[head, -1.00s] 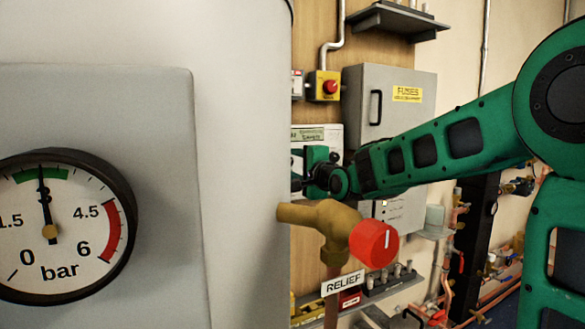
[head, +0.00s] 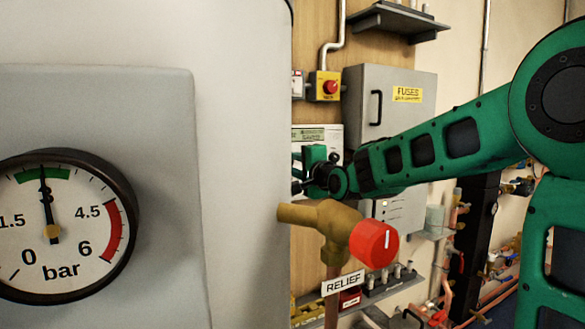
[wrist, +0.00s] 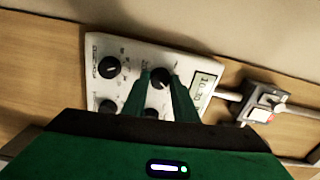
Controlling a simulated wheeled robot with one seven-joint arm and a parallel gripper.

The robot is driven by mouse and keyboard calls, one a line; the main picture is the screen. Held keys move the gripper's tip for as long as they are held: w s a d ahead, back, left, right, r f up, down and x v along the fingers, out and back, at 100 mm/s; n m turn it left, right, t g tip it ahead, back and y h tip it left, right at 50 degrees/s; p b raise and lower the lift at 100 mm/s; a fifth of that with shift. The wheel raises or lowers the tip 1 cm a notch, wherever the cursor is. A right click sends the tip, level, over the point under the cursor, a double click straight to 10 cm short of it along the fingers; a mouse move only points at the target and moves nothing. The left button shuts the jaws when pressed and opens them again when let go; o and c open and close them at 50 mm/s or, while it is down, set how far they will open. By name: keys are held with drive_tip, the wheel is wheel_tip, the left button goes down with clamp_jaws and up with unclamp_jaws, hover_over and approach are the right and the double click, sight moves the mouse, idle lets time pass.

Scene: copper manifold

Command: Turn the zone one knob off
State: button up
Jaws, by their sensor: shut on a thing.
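A white control panel (wrist: 103,90) with several black knobs and a small display (wrist: 202,88) is on the wooden wall in the wrist view. In the head view the panel (head: 334,133) is partly hidden behind my gripper (head: 312,170). In the wrist view my gripper (wrist: 162,82) has its fingers on either side of a black knob (wrist: 160,77) near the display and is shut on it. Another knob (wrist: 109,67) stands clear to the left. Two lower knobs are partly covered by my fingers and hand. The labels are too small to read, so I cannot tell which knob is zone one.
A large pale tank (head: 245,120) with a pressure gauge (head: 60,225) fills the left of the head view. A brass relief valve with a red knob (head: 374,244) juts out below my arm. A grey fuse box (head: 415,125) and a red button (head: 330,87) are behind.

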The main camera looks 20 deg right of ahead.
drive_tip(key=shift+f+n, duration=0.2)
drive_tip(key=shift+n, duration=4)
drive_tip(key=shift+f+n, duration=0.15)
drive_tip(key=shift+n, duration=4.05)
drive_tip(key=shift+d, duration=0.1)
drive_tip(key=o, duration=1)
drive_tip(key=shift+r, duration=0.15)
